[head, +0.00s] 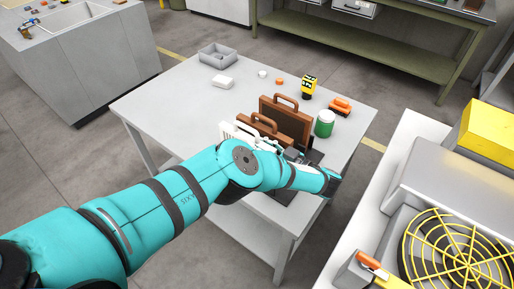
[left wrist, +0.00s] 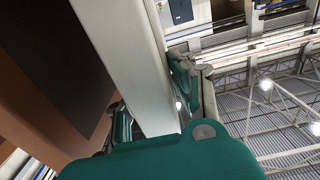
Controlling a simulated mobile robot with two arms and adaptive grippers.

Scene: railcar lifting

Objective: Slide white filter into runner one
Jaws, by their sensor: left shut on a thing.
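The white filter (head: 234,131) stands on the grey table, mostly hidden behind my left arm; a pale edge shows in front of the brown panels. In the left wrist view a long pale panel (left wrist: 118,40), which looks like the white filter, runs between the teal fingers of my left gripper (left wrist: 155,105). The gripper is shut on it. In the head view my arm hides most of this gripper. Two brown handled panels (head: 287,118) stand upright just behind the white filter. A brown panel (left wrist: 40,75) is close beside the grip at left. I cannot make out runner one. My right gripper is out of view.
On the table (head: 160,105) are a grey tray (head: 217,55), a white block (head: 222,82), a green jar (head: 324,124), a yellow-black tool (head: 309,86) and an orange item (head: 341,106). A bench with a yellow fan guard (head: 462,255) is at right. The table's left part is clear.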

